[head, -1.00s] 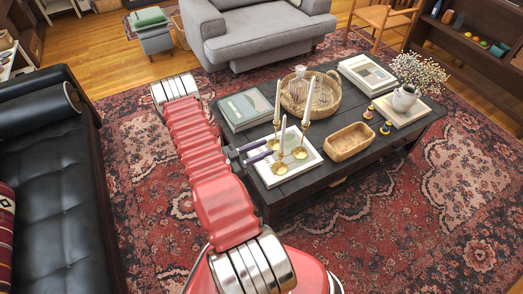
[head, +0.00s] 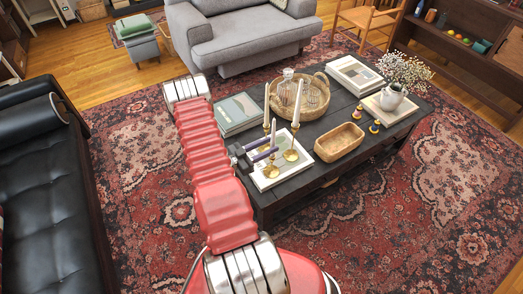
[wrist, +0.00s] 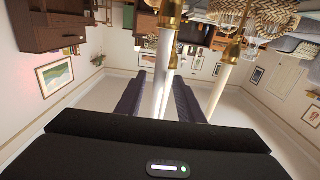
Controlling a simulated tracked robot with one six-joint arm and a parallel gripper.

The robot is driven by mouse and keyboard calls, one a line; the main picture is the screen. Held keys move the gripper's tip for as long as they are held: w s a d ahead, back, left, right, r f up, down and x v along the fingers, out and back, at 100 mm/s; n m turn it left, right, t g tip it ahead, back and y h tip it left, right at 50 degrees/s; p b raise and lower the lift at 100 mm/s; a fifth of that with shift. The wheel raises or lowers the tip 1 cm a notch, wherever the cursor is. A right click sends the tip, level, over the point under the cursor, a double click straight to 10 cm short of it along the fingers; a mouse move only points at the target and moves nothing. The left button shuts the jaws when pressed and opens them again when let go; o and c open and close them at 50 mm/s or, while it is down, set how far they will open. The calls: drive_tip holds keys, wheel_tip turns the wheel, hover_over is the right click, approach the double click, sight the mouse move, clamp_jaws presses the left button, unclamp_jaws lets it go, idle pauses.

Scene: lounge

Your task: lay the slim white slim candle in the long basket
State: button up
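Three slim white candles stand upright in brass holders on the coffee table: one at the back (head: 267,102), one at the right (head: 297,103) and a nearer one (head: 273,134). I cannot tell which is the slim one. My gripper (head: 273,151) is low beside the near candle, over a pale book. In the wrist view, which shows the room inverted, the dark fingers of my gripper (wrist: 158,98) are apart, with candle shafts (wrist: 165,60) between them in the picture; contact is unclear. Another candle (wrist: 218,92) is right of the fingers. The long tan basket (head: 340,154) looks empty.
A round wicker tray (head: 322,103) with glassware stands behind the candles. A book stack (head: 238,112) is at the table's left. A black sofa (head: 45,215) is at left.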

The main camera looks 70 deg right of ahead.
drive_tip(key=shift+x, duration=1.25)
drive_tip(key=shift+c, duration=0.7)
clamp_jaws()
